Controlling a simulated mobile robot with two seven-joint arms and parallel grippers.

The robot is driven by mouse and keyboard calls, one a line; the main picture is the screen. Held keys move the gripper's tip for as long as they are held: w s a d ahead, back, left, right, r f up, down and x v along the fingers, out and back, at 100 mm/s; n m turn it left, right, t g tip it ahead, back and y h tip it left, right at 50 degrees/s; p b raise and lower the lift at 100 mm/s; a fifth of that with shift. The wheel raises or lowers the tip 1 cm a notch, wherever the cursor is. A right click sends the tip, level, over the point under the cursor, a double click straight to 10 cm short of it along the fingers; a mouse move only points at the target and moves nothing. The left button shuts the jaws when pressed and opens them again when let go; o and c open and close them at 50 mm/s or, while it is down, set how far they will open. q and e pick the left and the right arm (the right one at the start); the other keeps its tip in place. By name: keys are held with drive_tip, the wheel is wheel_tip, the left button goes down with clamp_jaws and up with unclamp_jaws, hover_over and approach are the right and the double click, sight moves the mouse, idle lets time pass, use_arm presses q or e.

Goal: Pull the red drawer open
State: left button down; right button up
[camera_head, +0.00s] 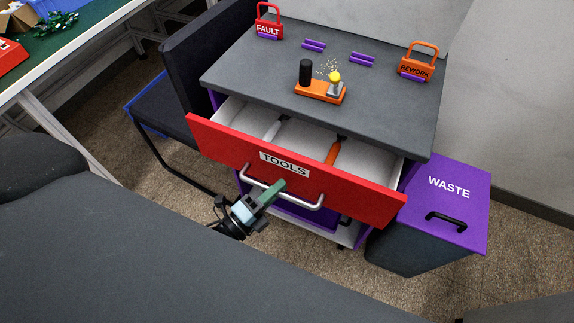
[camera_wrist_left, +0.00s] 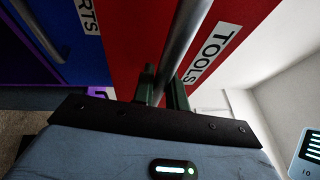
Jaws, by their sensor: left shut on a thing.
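The red drawer (camera_head: 370,191), labelled TOOLS, is pulled partway out of the grey-topped cabinet (camera_head: 240,62). Its white inside shows, with a grey-handled tool and an orange-handled tool (camera_head: 334,150) lying in it. A silver bar handle (camera_head: 300,203) runs along its front. My left gripper (camera_head: 278,187) is shut on this handle near its middle. In the left wrist view the green fingers (camera_wrist_left: 162,88) close around the silver bar (camera_wrist_left: 184,40) beside the TOOLS label (camera_wrist_left: 211,52). My right gripper is not in view.
A purple WASTE bin (camera_head: 460,205) stands close to the right of the drawer. A dark chair (camera_head: 165,115) is at the left of the cabinet.

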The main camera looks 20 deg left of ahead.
use_arm(q)
drive_tip(key=s, duration=1.3)
drive_tip(key=shift+s+a+p, duration=0.2)
drive_tip(key=shift+a+p, duration=0.05)
drive_tip(key=shift+p, duration=0.15)
drive_tip(key=c, duration=1.4)
unclamp_jaws()
drive_tip(key=b+v, duration=0.1)
drive_tip(key=v, duration=0.6)
drive_tip(key=shift+s+a+b, duration=0.2)
drive_tip(key=shift+s+b, duration=0.1)
